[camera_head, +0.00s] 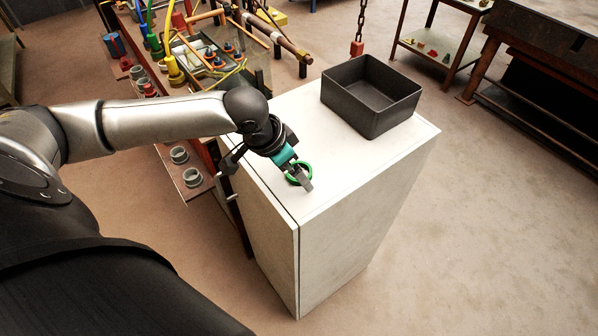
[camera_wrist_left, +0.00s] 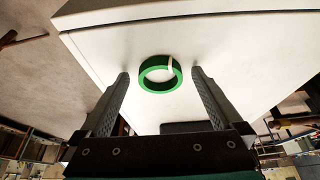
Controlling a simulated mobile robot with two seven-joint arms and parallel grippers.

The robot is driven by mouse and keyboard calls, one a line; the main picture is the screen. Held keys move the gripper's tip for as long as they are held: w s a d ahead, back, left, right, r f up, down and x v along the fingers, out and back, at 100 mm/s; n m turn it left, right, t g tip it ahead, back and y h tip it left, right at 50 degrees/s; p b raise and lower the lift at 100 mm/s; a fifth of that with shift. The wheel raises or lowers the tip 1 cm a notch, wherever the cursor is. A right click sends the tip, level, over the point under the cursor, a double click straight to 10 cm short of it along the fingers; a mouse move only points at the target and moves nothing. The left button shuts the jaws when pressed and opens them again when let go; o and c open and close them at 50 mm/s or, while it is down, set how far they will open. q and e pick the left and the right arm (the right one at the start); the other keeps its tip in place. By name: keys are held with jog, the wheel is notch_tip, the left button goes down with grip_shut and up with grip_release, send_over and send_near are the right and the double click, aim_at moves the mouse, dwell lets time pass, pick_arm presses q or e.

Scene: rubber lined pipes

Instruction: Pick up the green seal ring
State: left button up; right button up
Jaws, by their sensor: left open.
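The green seal ring (camera_head: 291,178) lies on the white cabinet top (camera_head: 331,158), close to its near left edge. My left gripper (camera_head: 302,179) is over the ring and partly hides it in the head view. In the left wrist view the ring (camera_wrist_left: 146,82) shows whole, with a pale mark on its rim. It lies between and a little beyond the two fingertips of my open left gripper (camera_wrist_left: 159,76). Neither finger appears to touch it. My right gripper is in neither view.
A dark open box (camera_head: 371,95) stands at the back of the cabinet top. A red hook on a chain (camera_head: 357,47) hangs behind it. A bench with grey cups (camera_head: 180,155), pipes and coloured hoses is to the left. The cabinet top right of the ring is clear.

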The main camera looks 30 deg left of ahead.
pick_arm(q)
jog(key=shift+c, duration=0.2)
jog(key=c, duration=1.3)
jog(key=shift+r, duration=0.2)
